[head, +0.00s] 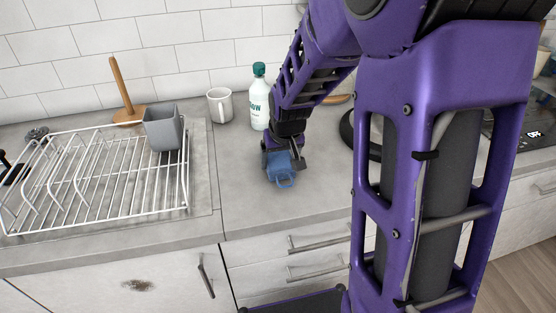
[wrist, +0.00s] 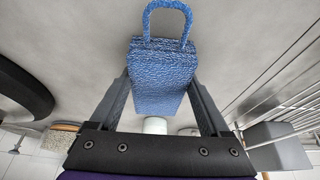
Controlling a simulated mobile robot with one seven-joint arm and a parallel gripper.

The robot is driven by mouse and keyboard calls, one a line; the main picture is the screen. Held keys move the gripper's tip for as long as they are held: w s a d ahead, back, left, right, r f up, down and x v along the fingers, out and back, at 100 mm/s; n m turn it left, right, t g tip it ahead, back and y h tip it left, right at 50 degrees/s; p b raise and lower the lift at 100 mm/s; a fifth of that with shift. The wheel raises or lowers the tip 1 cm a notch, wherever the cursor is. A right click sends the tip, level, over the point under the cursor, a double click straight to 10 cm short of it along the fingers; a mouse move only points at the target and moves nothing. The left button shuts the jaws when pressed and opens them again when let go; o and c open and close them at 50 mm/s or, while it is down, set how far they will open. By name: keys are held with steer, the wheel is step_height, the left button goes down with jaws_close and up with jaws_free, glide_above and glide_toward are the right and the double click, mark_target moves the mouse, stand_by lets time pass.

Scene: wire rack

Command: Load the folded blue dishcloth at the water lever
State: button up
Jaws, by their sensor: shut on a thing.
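The folded blue dishcloth (head: 281,171) is a small textured block with a loop at one end. In the wrist view the dishcloth (wrist: 160,75) fills the space between the two fingers, its loop pointing up in the picture. My gripper (head: 284,160) is shut on it, above or close to the counter, right of the wire rack; I cannot tell the exact height. The fingers of my gripper (wrist: 160,92) flank the cloth on both sides in the wrist view. I cannot make out a water lever for certain in either view.
The white wire rack (head: 110,217) stands at left, with a grey cutlery holder (head: 162,130) in its back right corner. A mug (head: 219,106), a white bottle (head: 259,105) and a wooden paper-towel stand (head: 122,88) line the back. The counter (head: 245,205) between rack and arm is clear.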

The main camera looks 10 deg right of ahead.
steer(key=shift+f, duration=0.25)
steer(key=shift+f, duration=0.15)
steer(key=o, duration=1.2)
steer(key=shift+c, duration=0.2)
steer(key=shift+r, duration=0.25)
steer(key=p+v, duration=0.6)
steer(key=v, duration=0.3)
steer(key=shift+r, duration=0.2)
steer(key=shift+v, duration=1.25)
steer(key=shift+s+f, duration=0.1)
steer(key=shift+s, duration=0.05)
steer(key=shift+c, duration=0.3)
